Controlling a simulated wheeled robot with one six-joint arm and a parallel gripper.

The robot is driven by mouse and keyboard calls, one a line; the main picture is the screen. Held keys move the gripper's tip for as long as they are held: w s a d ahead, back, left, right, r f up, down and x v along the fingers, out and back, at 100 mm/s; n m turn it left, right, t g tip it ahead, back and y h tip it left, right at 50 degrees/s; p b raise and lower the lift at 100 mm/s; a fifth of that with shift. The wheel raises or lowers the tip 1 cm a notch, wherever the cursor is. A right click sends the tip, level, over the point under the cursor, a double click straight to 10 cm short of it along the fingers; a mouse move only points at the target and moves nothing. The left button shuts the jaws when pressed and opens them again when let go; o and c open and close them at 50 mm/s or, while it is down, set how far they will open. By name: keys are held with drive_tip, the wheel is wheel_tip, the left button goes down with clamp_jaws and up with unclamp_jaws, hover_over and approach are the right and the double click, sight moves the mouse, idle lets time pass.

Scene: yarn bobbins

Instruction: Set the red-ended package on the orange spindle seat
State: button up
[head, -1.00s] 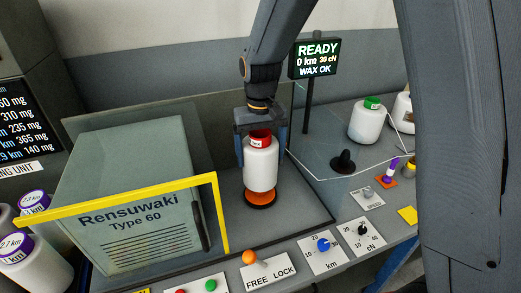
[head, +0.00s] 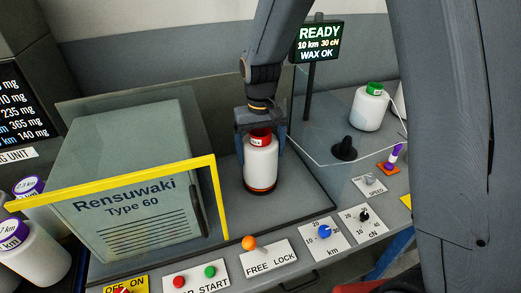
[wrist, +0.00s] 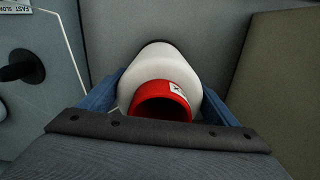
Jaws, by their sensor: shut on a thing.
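The red-ended package (head: 261,165) is a white bobbin with a red top end, upright in the head view. My gripper (head: 262,150) is shut on it, with one finger on each side. The orange spindle seat (head: 261,189) shows only as a thin orange rim under the package, above a dark base. The package is down on the seat or very close to it; I cannot tell if it bears fully. In the wrist view the red end (wrist: 162,96) faces the camera between the blue fingers, and the seat is hidden.
The grey Rensuwaki box (head: 130,170) with a yellow frame (head: 221,200) stands close on the left. A black knob-like post (head: 344,149) and a green-ended bobbin (head: 369,108) stand to the right. The control panel with an orange-knobbed lever (head: 249,242) runs along the front.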

drive_tip(key=shift+f, duration=0.25)
idle(0.5)
drive_tip(key=o, duration=1.3)
drive_tip(key=shift+o, duration=0.2)
wheel_tip(320, 180, up, 8)
drive_tip(key=shift+f+b, duration=0.1)
drive_tip(key=shift+b, duration=0.85)
wheel_tip(320, 180, up, 6)
drive_tip(key=p, duration=0.5)
